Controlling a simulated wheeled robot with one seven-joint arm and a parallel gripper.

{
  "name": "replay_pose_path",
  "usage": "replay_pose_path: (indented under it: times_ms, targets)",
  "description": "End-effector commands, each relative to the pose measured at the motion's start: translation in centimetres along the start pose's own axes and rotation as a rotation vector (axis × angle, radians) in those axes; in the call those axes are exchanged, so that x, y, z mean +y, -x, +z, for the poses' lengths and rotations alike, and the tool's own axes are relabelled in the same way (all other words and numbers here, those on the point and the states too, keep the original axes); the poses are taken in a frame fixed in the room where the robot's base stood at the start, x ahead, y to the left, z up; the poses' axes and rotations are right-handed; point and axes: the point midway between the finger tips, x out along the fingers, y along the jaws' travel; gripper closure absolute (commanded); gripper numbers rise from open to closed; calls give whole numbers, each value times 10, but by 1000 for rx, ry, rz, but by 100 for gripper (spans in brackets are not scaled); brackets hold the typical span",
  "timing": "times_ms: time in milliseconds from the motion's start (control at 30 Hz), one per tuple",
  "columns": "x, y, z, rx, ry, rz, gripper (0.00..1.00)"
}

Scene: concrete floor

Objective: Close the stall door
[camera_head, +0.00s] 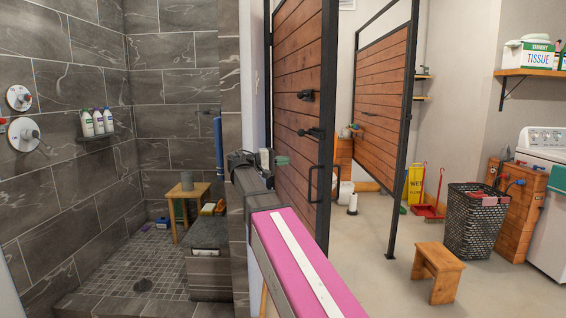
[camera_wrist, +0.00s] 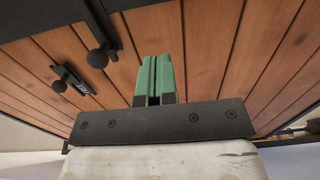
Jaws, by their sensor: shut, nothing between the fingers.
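The stall door (camera_head: 297,60), brown wooden planks in a black metal frame, stands open at an angle in the middle of the head view. It carries a black latch and knobs, and a black pull handle (camera_head: 322,184) near its free edge. My gripper (camera_head: 283,160) is at the left of the door, with its green fingertips close to the planks; I cannot tell if they touch. In the wrist view, my gripper (camera_wrist: 152,62) has its green fingers together and empty. The planks (camera_wrist: 215,50) fill that view, with a knob (camera_wrist: 98,58) and latch at its left.
A wooden partition (camera_head: 383,80) with a black post stands behind the door, to the right. A wooden stool (camera_head: 435,270), a black basket (camera_head: 474,222) and a washing machine (camera_head: 550,190) are at the right. A tiled shower with a bench (camera_head: 209,260) is at the left.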

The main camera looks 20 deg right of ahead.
Motion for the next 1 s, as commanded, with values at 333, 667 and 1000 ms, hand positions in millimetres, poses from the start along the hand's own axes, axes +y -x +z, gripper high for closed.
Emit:
replay_pose_path:
  times_ms: [333, 667, 1000]
  targets:
    - [-1, -67, 0, -1, 0, -1, 100]
    - [-1, -104, 0, 0, 0, -1, 100]
    - [-1, -108, 0, 2, 0, -2, 100]
